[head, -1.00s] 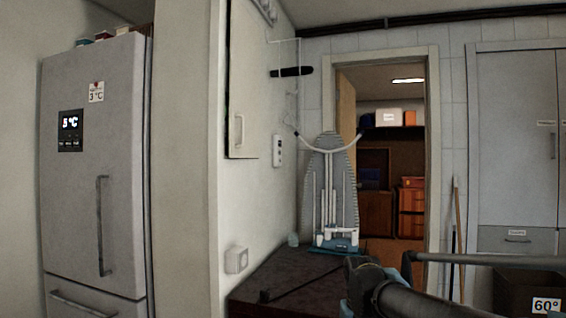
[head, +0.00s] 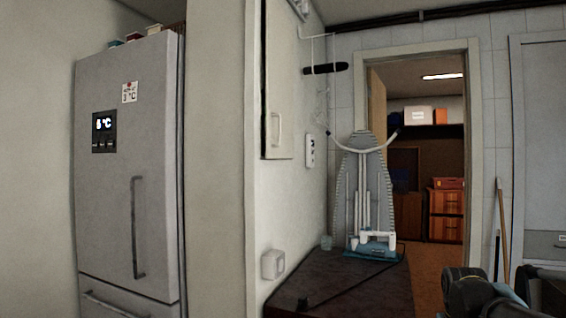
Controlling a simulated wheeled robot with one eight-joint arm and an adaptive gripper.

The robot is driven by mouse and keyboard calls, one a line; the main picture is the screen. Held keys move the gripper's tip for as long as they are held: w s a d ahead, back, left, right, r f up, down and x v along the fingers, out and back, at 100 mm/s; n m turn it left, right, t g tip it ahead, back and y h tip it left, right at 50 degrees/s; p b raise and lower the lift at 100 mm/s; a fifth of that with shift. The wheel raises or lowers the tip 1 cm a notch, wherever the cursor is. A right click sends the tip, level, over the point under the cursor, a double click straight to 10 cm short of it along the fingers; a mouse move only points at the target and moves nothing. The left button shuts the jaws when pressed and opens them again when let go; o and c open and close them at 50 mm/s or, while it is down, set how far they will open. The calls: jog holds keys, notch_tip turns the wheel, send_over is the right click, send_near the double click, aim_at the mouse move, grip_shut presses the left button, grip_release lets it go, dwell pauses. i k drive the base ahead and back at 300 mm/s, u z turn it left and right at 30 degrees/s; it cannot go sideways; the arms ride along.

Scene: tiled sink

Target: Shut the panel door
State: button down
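The panel door (head: 281,85) is a pale, upright rectangular panel on the white wall at upper centre in the head view. Its top runs near the upper edge of the picture. A dark part of my arm (head: 468,289) shows at bottom right, well apart from the panel. The fingers of my gripper cannot be seen.
A grey fridge (head: 125,180) stands at left. A dark low surface (head: 345,280) lies below the panel wall, with an ironing board (head: 366,200) behind it. A doorway opens at right, with broom handles (head: 502,225) beside it. A white box (head: 272,264) is on the wall.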

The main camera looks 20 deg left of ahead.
aim_at(279, 77)
jog(key=u, duration=0.05)
jog(key=k, duration=1.1)
jog(key=u, duration=0.45)
jog(key=i, duration=1)
jog(key=z, duration=0.05)
